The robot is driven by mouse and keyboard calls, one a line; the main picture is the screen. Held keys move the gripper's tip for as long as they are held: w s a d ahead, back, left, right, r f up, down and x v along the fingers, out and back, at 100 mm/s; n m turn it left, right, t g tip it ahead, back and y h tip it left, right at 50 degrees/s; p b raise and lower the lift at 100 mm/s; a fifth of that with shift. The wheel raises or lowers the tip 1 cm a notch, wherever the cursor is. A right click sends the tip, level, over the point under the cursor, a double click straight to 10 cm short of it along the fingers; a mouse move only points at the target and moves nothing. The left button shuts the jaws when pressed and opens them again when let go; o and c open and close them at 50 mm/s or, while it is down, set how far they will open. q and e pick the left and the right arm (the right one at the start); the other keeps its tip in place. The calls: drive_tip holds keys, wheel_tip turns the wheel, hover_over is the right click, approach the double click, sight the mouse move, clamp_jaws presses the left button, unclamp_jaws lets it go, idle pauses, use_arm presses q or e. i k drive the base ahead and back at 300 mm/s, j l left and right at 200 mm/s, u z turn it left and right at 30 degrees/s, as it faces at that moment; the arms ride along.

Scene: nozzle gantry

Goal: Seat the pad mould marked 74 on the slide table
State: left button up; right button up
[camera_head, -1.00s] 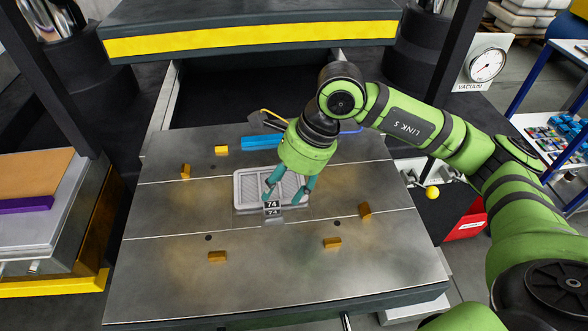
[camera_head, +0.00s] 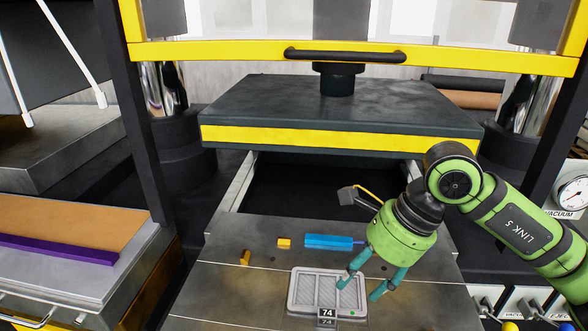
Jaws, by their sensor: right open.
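The pad mould marked 74 (camera_head: 306,291) is a light grey rectangular tray with ribbed recesses. It lies on the metal slide table (camera_head: 232,292), near the bottom of the head view, with its black 74 tag on the near edge. My right gripper (camera_head: 361,291) is open at the mould's right end. One teal finger overlaps the mould's right part in the picture, and the other is beyond its right edge. I cannot tell whether a finger touches it. My left gripper is not in view.
Small yellow blocks (camera_head: 284,243) and a blue bar (camera_head: 330,241) are on the table behind the mould. A dark platen with a yellow front edge (camera_head: 330,139) hangs beyond. A side bench with brown and purple slabs (camera_head: 60,249) stands left.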

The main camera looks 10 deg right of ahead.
sight(314, 292)
drive_tip(key=k+l, duration=0.15)
drive_tip(key=k, duration=0.6)
drive_tip(key=k+l, duration=0.1)
drive_tip(key=k, duration=0.65)
